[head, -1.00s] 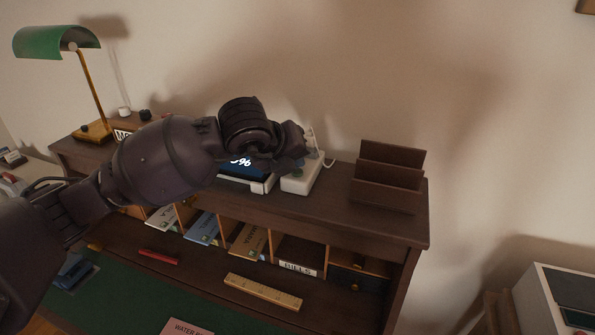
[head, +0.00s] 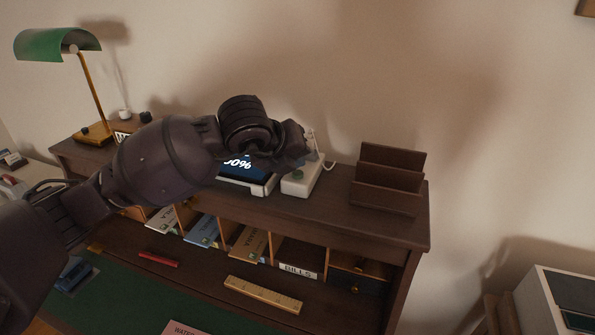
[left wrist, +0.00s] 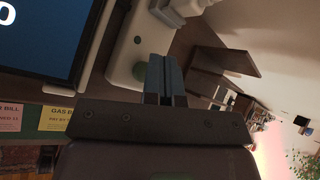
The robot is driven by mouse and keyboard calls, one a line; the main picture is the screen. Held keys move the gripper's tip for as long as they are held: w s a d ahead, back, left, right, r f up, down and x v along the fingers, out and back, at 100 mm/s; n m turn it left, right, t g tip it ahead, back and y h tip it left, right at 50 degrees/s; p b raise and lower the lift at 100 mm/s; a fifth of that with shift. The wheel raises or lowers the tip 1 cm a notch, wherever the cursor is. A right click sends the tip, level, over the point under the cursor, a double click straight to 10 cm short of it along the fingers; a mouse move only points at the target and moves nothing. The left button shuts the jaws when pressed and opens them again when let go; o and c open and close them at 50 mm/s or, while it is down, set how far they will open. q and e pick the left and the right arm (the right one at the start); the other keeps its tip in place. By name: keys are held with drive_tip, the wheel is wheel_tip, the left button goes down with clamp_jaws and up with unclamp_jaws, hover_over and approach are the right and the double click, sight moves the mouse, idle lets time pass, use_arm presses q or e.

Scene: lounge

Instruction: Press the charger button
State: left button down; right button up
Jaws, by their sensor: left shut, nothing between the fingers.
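The charger (head: 297,184) is a white box on top of the desk's upper shelf, with a cable and plug at its back. A device with a lit screen (head: 240,167) reading a percentage stands just left of the charger, partly behind my arm. My right gripper is out of view.
A brown letter rack (head: 388,184) stands right of the charger. A green lamp (head: 57,40) stands at the far left. Below the shelf are pigeonholes with envelopes, a ruler (head: 263,294) and a red pen (head: 158,258). The wall is close behind.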

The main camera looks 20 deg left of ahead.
sight(295, 172)
use_arm(q)
drive_tip(key=shift+r+p, duration=0.55)
drive_tip(key=shift+r, duration=0.9)
wheel_tip(295, 172, up, 2)
drive_tip(key=shift+p, duration=0.35)
drive_tip(key=shift+r, duration=0.6)
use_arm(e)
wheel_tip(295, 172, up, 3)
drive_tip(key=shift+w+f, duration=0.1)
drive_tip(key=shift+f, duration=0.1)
use_arm(q)
drive_tip(key=shift+f, duration=0.1)
